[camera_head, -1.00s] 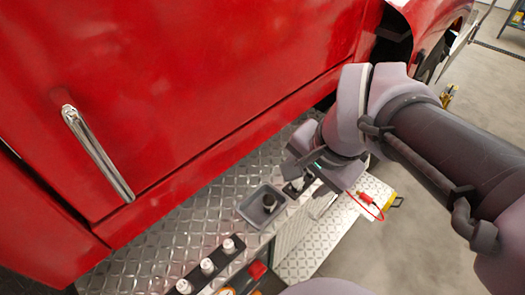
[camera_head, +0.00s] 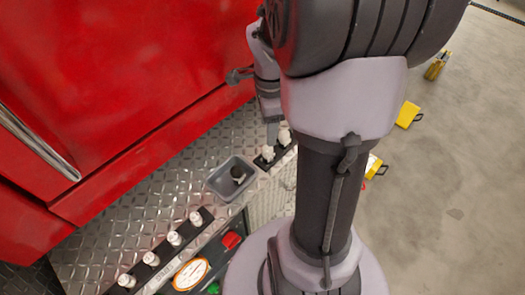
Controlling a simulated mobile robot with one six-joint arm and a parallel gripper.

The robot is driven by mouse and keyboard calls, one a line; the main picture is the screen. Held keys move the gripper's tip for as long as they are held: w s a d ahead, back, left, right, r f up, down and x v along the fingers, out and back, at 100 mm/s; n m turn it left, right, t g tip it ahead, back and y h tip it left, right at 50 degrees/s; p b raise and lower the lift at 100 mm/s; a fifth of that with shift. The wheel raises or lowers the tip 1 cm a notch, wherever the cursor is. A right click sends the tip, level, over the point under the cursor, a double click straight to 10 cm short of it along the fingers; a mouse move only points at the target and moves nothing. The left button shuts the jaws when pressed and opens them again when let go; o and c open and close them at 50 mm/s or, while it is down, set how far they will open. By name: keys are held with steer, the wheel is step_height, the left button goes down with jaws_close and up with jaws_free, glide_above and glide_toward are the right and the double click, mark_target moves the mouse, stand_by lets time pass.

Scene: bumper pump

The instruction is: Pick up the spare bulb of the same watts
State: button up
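A black strip with several white bulbs (camera_head: 173,238) lies on the diamond-plate bumper at the lower left; its markings are too small to read. A second dark holder (camera_head: 262,163) with white bulbs (camera_head: 268,153) stands further along the bumper, partly behind my arm. A grey tray (camera_head: 215,182) between them holds one dark object (camera_head: 238,173), perhaps a bulb. My gripper (camera_head: 272,130) points down just behind the second holder. Its fingers are small and partly hidden, so I cannot tell their opening or whether they touch a bulb.
The red truck body (camera_head: 130,90) rises directly behind the bumper. A red block (camera_head: 231,240) and a round orange-and-white label (camera_head: 191,273) are at the front edge. Yellow objects (camera_head: 408,114) sit at the right, with open grey floor around them.

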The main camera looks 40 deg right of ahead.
mark_target(268, 149)
step_height(268, 149, down, 9)
steer(key=b, duration=0.4)
steer(key=shift+a+f, duration=0.15)
steer(key=shift+c, duration=0.3)
jaws_close()
